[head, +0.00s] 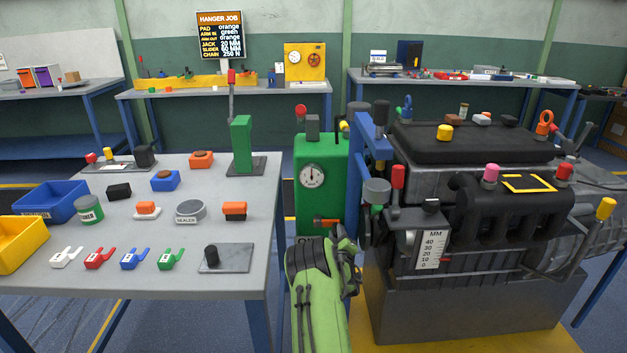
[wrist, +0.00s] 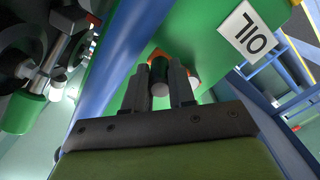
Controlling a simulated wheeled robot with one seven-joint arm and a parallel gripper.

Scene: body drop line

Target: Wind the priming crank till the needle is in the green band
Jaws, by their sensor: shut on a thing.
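The green oil unit (head: 335,165) stands between the bench and the engine. Its round white dial (head: 312,176) faces me with a dark needle pointing about straight up; the green band is too small to make out. An orange piece with a dark end (head: 325,222), apparently part of the crank, shows low on the unit's front. In the wrist view, my gripper (wrist: 160,75) is shut on the crank's dark, round grip (wrist: 160,89), with orange behind it. An OIL label (wrist: 248,31) is on the green face beside it. In the head view, my arm hides the hold.
The grey engine (head: 470,220) on its stand is close at right, with a blue post (head: 370,150) beside the oil unit. The grey bench (head: 200,190) with bins and small parts is close at left. A narrow gap of floor lies between.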

